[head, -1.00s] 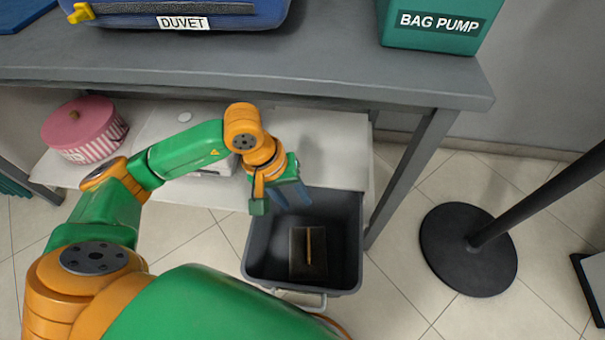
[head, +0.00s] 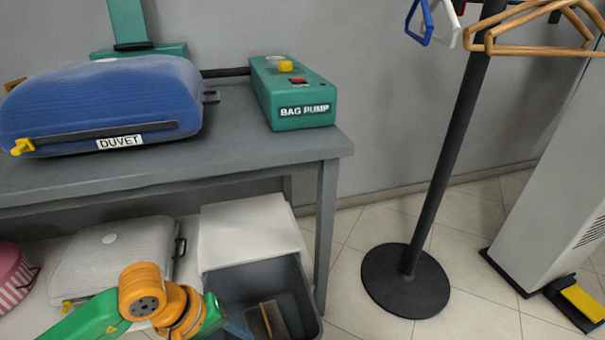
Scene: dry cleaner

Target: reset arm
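My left arm comes in at the bottom left of the head view, with its wrist at the lower edge. My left gripper (head: 222,318) is over the left side of a dark grey bin (head: 312,296). Its fingers are partly cut off by the arm and the frame edge, so I cannot tell whether it is open or shut. A dark flat item with a tan strip (head: 266,318) lies inside the bin. My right gripper is not in view.
A grey table (head: 240,150) carries a blue duvet bag (head: 100,100) and a green bag pump (head: 292,92). A black stand (head: 405,280) holds wooden hangers (head: 530,30) at right.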

